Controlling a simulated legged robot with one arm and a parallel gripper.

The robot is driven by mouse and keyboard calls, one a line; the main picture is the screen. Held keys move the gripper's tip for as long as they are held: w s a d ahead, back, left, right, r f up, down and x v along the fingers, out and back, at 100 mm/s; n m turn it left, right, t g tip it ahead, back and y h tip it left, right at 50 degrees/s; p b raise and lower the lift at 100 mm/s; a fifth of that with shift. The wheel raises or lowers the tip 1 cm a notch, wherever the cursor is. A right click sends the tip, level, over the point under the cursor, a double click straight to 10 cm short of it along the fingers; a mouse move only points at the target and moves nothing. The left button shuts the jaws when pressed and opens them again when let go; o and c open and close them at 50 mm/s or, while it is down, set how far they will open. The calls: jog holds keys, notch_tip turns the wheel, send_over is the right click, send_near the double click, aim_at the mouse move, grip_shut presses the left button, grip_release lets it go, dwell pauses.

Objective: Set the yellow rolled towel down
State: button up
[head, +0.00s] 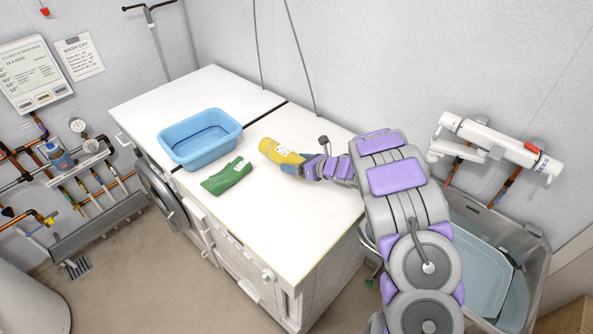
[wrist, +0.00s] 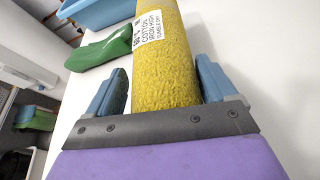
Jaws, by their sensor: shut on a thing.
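The yellow rolled towel (head: 280,151) is at my gripper over the white counter top, right of the blue basin. In the wrist view the towel (wrist: 164,70) runs up between the two blue fingers and carries a white label. My gripper (head: 291,163) is shut on its near end. In the wrist view my gripper (wrist: 160,88) has one finger on each side of the towel. I cannot tell whether the towel touches the counter.
A blue basin (head: 202,150) stands on the white counter (head: 270,226). The counter's front right is clear. A grey washtub (head: 537,262) stands at the right, and pipes run along the left wall.

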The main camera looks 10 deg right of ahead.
notch_tip(320, 180, down, 4)
jog(key=shift+d+r+b, duration=0.15)
jog(key=shift+r+b, duration=0.05)
jog(key=shift+b, duration=0.1)
jog(key=shift+r, duration=0.1)
jog(key=o, duration=0.9)
jog(key=shift+a, duration=0.2)
jog(key=shift+o, duration=0.2)
jog(key=shift+s+d, duration=0.1)
